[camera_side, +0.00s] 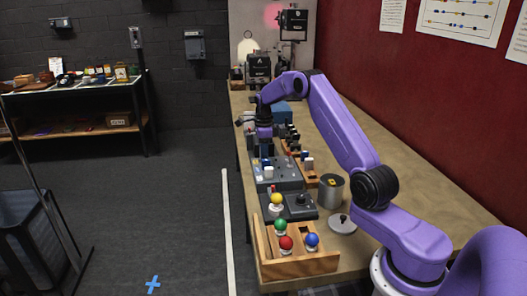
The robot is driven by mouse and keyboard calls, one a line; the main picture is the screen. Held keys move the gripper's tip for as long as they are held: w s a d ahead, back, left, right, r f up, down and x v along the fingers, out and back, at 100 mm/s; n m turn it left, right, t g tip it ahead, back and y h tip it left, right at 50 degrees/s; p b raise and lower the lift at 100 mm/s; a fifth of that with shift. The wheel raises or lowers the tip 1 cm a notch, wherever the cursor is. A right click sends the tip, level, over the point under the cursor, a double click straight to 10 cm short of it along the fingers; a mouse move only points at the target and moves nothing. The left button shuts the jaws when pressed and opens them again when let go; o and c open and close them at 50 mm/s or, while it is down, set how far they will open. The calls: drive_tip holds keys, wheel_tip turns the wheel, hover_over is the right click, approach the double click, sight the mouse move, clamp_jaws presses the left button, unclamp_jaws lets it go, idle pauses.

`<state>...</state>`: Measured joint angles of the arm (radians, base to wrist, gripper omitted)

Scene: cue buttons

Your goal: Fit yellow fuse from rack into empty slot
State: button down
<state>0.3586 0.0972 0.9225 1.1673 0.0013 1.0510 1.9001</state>
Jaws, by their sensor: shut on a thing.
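My gripper (266,153) points down over the far part of a grey-blue panel (290,184) on the bench. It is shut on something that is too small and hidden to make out. I cannot tell a yellow fuse or the empty slot apart at this distance. A brown wooden rack (312,174) with several dark and white pieces stands just right of the panel.
Nearer stand a dark joystick box (303,204) with a yellow ball, a wooden box with green, red (286,243) and blue balls, and a metal can (331,190) with a lid (342,223) beside it. A blue box (283,114) is behind. The bench's right side (420,180) is clear.

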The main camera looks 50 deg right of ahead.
drive_tip(key=shift+f, duration=0.55)
idle(0.6)
drive_tip(key=c, duration=0.7)
unclamp_jaws()
drive_tip(key=shift+c, duration=0.2)
drive_tip(key=shift+r, duration=3.5)
